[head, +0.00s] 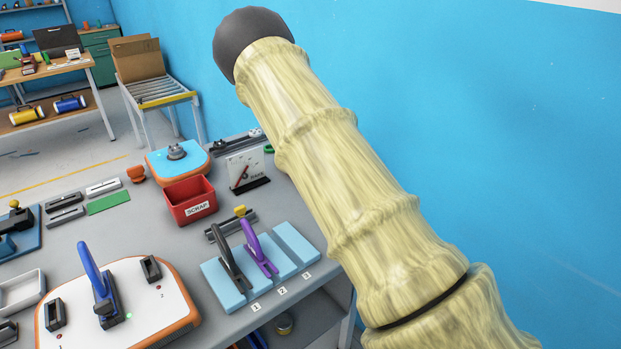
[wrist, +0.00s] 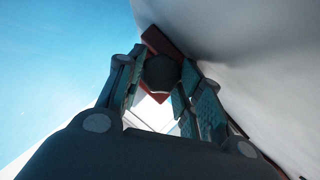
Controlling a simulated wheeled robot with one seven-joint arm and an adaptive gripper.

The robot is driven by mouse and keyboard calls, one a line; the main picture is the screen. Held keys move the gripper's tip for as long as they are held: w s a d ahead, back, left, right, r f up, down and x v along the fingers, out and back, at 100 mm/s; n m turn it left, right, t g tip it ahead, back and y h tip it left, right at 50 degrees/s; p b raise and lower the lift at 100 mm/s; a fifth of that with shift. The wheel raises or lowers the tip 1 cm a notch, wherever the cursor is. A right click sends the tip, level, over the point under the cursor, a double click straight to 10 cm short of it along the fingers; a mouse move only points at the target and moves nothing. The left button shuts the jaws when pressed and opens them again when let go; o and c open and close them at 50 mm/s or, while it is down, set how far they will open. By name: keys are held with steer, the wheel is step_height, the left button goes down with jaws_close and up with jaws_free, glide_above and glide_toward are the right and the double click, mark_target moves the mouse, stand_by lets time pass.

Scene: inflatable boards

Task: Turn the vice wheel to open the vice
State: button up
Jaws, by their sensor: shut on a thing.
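My gripper (wrist: 160,92) shows only in the wrist view, with its two teal-padded fingers on either side of a dark round knob (wrist: 162,70). It is shut on this knob. A red bar (wrist: 155,38) lies just behind the knob; whether these are parts of the vice wheel I cannot tell. In the head view my pale yellow sleeved arm crosses the right half and the gripper does not show. No vice can be clearly made out there.
A grey bench (head: 140,233) holds a red scrap bin (head: 188,202), a white board (head: 150,285) with a blue lever, and light blue pads (head: 290,242) beside black and purple handles. A blue-topped board (head: 160,167) stands behind the bin. A blue wall (head: 480,120) rises at right.

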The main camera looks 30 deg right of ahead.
steer(key=shift+o, duration=0.2)
steer(key=shift+a+n+t+h+b, duration=0.15)
steer(key=shift+n+t+h+b, duration=0.3)
steer(key=shift+n+b, duration=0.75)
steer(key=o, duration=0.7)
steer(key=shift+s+f, duration=0.1)
steer(key=shift+s, duration=0.1)
steer(key=shift+s+f, duration=0.15)
steer(key=shift+r+v, duration=0.2)
steer(key=shift+v, duration=1.65)
steer(key=shift+r+v, duration=0.2)
steer(key=shift+v, duration=1.7)
steer(key=shift+a+h, duration=0.15)
steer(key=shift+h, duration=0.1)
